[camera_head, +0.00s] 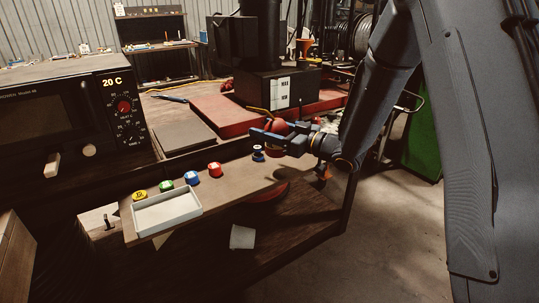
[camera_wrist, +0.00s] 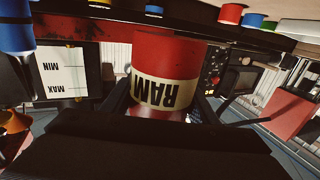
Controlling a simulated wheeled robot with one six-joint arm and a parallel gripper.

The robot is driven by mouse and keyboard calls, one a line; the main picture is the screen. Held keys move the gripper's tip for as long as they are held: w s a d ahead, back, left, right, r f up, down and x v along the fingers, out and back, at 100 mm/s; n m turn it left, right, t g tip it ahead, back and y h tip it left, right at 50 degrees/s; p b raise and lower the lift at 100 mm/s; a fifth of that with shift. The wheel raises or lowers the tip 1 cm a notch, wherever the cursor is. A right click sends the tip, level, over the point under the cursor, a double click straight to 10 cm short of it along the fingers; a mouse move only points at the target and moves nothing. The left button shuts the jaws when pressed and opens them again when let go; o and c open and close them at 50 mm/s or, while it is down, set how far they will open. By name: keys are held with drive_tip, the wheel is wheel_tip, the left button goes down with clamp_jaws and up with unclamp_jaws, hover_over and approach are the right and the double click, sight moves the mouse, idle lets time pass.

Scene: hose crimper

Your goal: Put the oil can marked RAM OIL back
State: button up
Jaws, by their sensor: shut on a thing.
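The oil can (camera_wrist: 165,62) is red with a cream band that reads RAM; the rest of its label is hidden. It is between the fingers of my gripper (camera_wrist: 160,105), which is shut on it. The wrist view is upside down, and the can's lettering stands the same way up as the MIN and MAX gauge, so the can looks upright. In the head view the red can (camera_head: 277,127) shows partly behind my gripper (camera_head: 272,138), above the back right end of the wooden shelf. Contact with any surface cannot be told.
A black box (camera_head: 300,85) with a MAX/MIN gauge stands behind. A control unit (camera_head: 120,115) is left.

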drive_tip(key=shift+f+p, duration=0.45)
drive_tip(key=shift+f, duration=2.65)
drive_tip(key=shift+f, duration=0.15)
drive_tip(key=o, duration=1.4)
